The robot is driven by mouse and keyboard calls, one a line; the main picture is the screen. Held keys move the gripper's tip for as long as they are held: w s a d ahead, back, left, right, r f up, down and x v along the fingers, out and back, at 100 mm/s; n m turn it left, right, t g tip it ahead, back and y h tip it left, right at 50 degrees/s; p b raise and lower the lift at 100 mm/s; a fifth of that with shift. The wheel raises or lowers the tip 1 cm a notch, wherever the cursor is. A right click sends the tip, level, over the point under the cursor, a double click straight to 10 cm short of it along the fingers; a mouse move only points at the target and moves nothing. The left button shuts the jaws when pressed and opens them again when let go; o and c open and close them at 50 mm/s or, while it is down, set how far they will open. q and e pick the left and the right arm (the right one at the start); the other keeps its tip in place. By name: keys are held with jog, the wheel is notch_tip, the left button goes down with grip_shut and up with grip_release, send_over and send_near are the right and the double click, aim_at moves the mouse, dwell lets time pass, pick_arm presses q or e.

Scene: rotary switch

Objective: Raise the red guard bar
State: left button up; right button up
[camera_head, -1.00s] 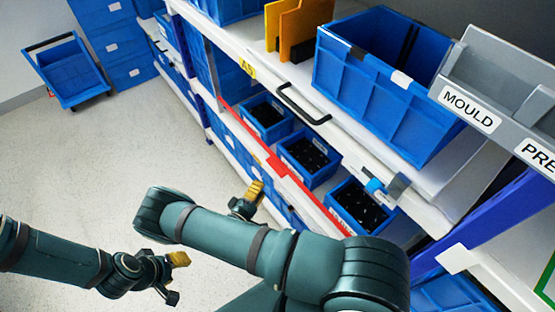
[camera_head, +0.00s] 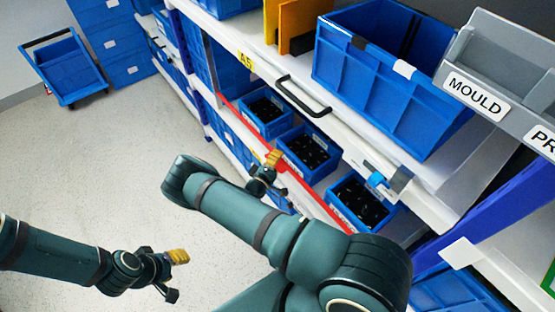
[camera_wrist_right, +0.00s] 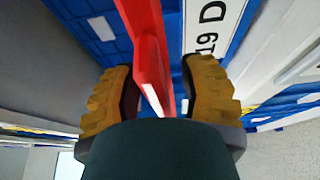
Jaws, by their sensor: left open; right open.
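The red guard bar (camera_head: 314,192) runs along the front of the shelf level that holds small blue bins, slanting across the head view. My right gripper (camera_head: 270,163) is at the bar's middle, partly covering it. In the right wrist view, the red bar (camera_wrist_right: 150,62) passes between the two open yellow-padded fingers of that gripper (camera_wrist_right: 158,82), with gaps visible on both sides. My left gripper (camera_head: 175,275) is open and empty, low over the floor and away from the shelf.
Small blue bins with dark parts (camera_head: 307,150) sit behind the bar. Above it are a black handle (camera_head: 302,98) and a blue-and-grey latch (camera_head: 380,182) on the shelf edge. A large blue bin (camera_head: 385,90) stands higher.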

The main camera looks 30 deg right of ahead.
grip_shut()
jog(key=shift+r, duration=0.2)
notch_tip(320, 180, up, 7)
jog(key=p, duration=0.6)
notch_tip(320, 180, up, 13)
jog(key=p, duration=0.9)
jog(key=shift+r+p, duration=0.15)
jog(key=shift+p, duration=0.15)
jog(key=shift+w+d, duration=0.1)
